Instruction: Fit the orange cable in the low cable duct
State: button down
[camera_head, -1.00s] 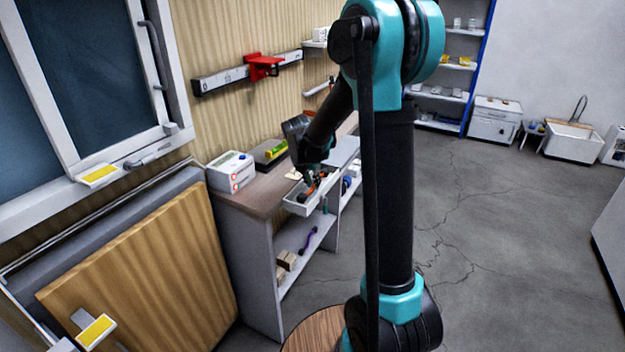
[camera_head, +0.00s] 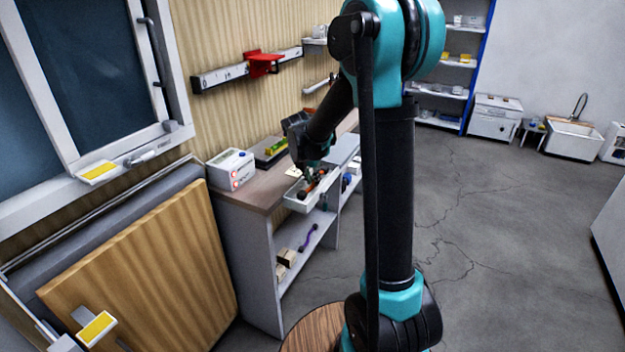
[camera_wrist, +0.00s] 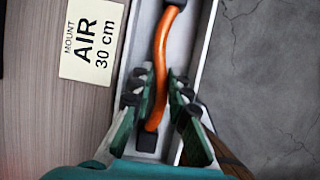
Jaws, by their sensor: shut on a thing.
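The orange cable (camera_wrist: 160,48), with a dark plug at each end, lies lengthwise over a long white open-topped trough (camera_wrist: 194,55) in the wrist view. My gripper (camera_wrist: 161,80) is shut on the cable nearer its lower plug. In the head view my gripper (camera_head: 306,172) is over the white trough (camera_head: 297,205) at the bench edge, and a bit of the orange cable (camera_head: 315,184) shows there. I cannot tell whether the cable touches the trough floor, nor whether this trough is the low cable duct.
A card reading "MOUNT AIR 30 cm" (camera_wrist: 91,40) lies on the bench beside the trough. A white box (camera_head: 230,169) stands at the bench's near end. A purple cable (camera_head: 309,237) and wooden blocks (camera_head: 286,258) are on the shelf below. Open floor lies right.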

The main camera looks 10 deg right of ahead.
jog(key=shift+f, duration=0.6)
dwell(0.6)
jog(key=c, duration=0.9)
grip_release()
jog(key=shift+r, duration=0.1)
jog(key=shift+r, duration=3.4)
jog(key=s+d+f+m+y, duration=0.1)
jog(key=s+f+m, duration=0.2)
jog(key=s+m, duration=0.6)
jog(key=s+d+f+m+y, duration=0.1)
jog(key=s+d+f+m, duration=0.1)
jog(key=s+m, duration=0.8)
jog(key=s+d+f+m, duration=0.1)
jog(key=s+f+m, duration=0.3)
jog(key=s+m, duration=0.5)
jog(key=shift+s+d+f+m+y, duration=0.3)
jog(key=shift+s+d+m+y, duration=0.1)
jog(key=shift+s, duration=0.3)
